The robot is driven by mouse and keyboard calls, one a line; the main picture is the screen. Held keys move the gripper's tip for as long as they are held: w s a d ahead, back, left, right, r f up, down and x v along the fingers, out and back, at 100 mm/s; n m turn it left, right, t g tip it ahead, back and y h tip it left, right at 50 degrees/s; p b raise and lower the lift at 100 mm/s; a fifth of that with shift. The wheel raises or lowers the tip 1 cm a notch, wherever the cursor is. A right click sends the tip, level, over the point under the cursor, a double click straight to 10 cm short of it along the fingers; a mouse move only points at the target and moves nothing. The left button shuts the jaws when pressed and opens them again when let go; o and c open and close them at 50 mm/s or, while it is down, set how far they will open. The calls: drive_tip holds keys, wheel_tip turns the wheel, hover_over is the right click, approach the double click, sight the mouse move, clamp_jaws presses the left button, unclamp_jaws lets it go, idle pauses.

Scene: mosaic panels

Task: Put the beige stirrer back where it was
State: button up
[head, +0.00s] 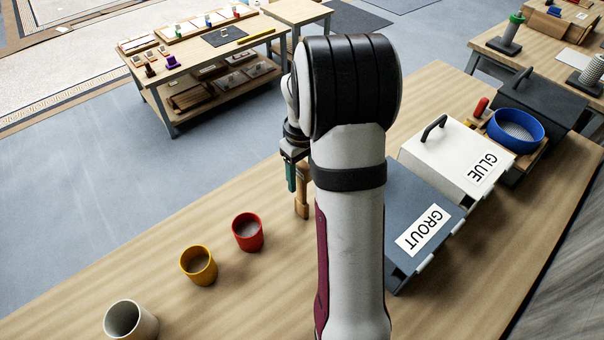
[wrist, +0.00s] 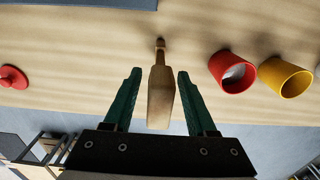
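The beige stirrer (head: 302,195) is a pale wooden piece by the table's far edge, roughly upright in the head view. In the wrist view the stirrer (wrist: 161,95) lies between my gripper's two green fingers, its narrow end pointing away. My gripper (head: 296,182) is open in the wrist view (wrist: 159,73), with a gap on each side of the stirrer. My arm hides part of the gripper in the head view. A red cup (head: 247,232), a yellow cup (head: 198,266) and a cream cup (head: 131,321) stand in a row to the left.
A grey GROUT box (head: 408,208) and a white GLUE box (head: 452,148) stand right of my arm. A blue round sieve (head: 515,130) is beyond them. The wrist view shows a red knobbed disc (wrist: 12,77) at left. Bare table lies between the stirrer and the red cup.

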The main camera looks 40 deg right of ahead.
wheel_tip(320, 180, up, 12)
drive_tip(key=shift+r, duration=0.15)
drive_tip(key=s+a+r+m, duration=0.1)
drive_tip(key=s+a, duration=0.2)
drive_tip(key=a, duration=0.4)
drive_tip(key=s+a+r+m, duration=0.1)
drive_tip(key=s+a, duration=0.2)
drive_tip(key=a, duration=0.3)
drive_tip(key=s+a+f+m+y, duration=0.1)
drive_tip(key=s+a+f+m, duration=0.2)
drive_tip(key=s+a, duration=0.9)
wheel_tip(320, 180, down, 2)
drive_tip(key=shift+s+f+m+y, duration=0.15)
drive_tip(key=shift+s+m+y, duration=0.2)
drive_tip(key=shift+s, duration=0.8)
